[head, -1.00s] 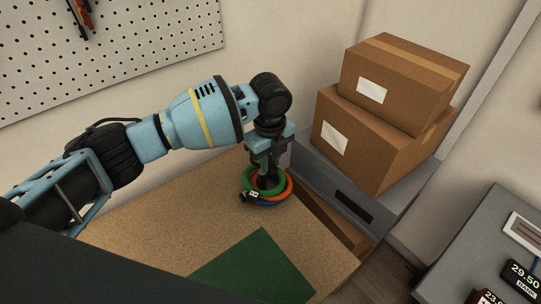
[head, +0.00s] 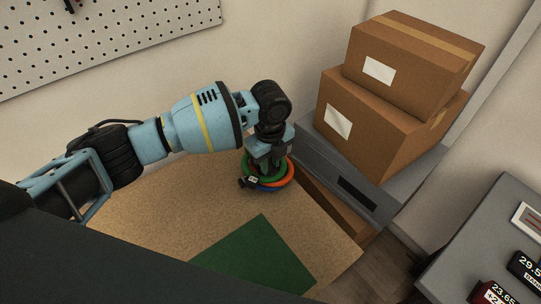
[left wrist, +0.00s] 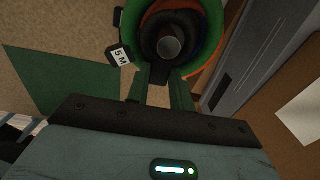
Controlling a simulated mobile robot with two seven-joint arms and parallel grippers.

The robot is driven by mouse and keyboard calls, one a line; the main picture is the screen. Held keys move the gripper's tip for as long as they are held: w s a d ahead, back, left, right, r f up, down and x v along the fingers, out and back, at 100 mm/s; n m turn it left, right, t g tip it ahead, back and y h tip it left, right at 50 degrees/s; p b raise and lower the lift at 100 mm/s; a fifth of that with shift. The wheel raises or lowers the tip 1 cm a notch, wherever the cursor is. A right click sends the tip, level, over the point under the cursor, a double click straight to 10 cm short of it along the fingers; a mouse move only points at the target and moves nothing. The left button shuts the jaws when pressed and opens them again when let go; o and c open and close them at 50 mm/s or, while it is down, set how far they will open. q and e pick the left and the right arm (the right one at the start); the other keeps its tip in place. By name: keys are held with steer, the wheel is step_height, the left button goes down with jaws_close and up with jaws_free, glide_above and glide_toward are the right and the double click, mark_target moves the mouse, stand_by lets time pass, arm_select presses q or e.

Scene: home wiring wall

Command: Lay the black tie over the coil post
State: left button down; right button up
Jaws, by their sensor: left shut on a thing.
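The coil post (left wrist: 170,47) shows in the left wrist view as a round grey end. The black tie (left wrist: 150,38) is a dark ring that appears around the post, inside the coils. My left gripper (left wrist: 160,82) is shut on the near edge of the tie. A green coil (left wrist: 207,18) and an orange coil (left wrist: 208,66) surround the post. In the head view, my left gripper (head: 267,168) is down at the green coil (head: 250,168) and orange coil (head: 287,178) and hides the post and tie. How low the tie sits I cannot tell. My right gripper is out of view.
A tag marked 5 M (left wrist: 119,55) sits beside the coils. A green mat (head: 255,260) lies on the tan bench (head: 170,215). Cardboard boxes (head: 385,125) stand on a grey cabinet (head: 350,185) to the right. A grey table (head: 490,225) holds displays.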

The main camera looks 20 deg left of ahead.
arm_select(q)
steer(key=shift+w, duration=0.1)
stand_by(0.9)
steer(key=c, duration=1.1)
jaws_free()
steer(key=shift+c, duration=0.2)
step_height(320, 180, up, 8)
steer(key=shift+f+p, duration=0.1)
steer(key=shift+p, duration=0.25)
